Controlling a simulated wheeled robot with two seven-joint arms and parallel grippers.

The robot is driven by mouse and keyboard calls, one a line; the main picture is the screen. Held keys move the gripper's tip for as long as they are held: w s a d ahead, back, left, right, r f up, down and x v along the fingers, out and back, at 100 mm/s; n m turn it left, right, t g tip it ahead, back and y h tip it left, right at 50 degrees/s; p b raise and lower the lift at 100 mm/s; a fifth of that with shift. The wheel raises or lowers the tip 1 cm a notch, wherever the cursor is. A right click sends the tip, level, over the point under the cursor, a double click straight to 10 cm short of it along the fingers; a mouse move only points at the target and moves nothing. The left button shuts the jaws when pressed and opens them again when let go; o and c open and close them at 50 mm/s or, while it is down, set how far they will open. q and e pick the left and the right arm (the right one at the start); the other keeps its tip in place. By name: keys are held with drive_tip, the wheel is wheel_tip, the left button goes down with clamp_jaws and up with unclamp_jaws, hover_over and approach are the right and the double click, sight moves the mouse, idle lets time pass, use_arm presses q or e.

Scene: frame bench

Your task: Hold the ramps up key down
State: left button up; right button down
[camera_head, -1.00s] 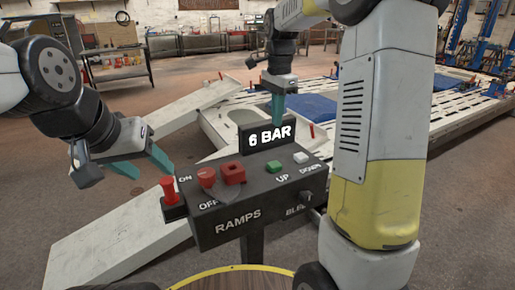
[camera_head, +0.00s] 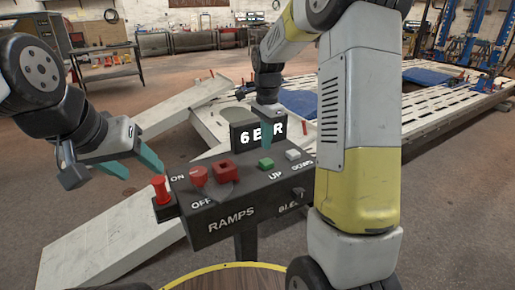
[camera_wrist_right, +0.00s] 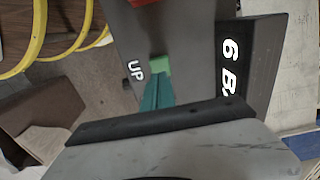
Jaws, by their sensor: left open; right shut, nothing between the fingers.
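The green UP key (camera_head: 266,164) sits on the sloped top of the dark RAMPS control box (camera_head: 243,212), beside the white DOWN key (camera_head: 293,154). My right gripper (camera_head: 267,143) is shut and empty, its teal fingers pointing down just above and behind the green key. In the right wrist view, the fingertips (camera_wrist_right: 154,84) reach the edge of the green key (camera_wrist_right: 161,64) and hide part of it. I cannot tell whether they touch it or whether the key is pressed. My left gripper (camera_head: 136,163) is open and empty, left of the box.
The display (camera_head: 240,145) reads 6 BAR, partly covered by my right gripper. A red plunger button (camera_head: 161,190) stands at the box's left end. A red rotary knob (camera_head: 199,176) and a red square block (camera_head: 224,170) are nearby. White ramps (camera_head: 110,232) lie behind the box.

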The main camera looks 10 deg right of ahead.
sight(266, 161)
drive_tip(key=shift+f, duration=2.55)
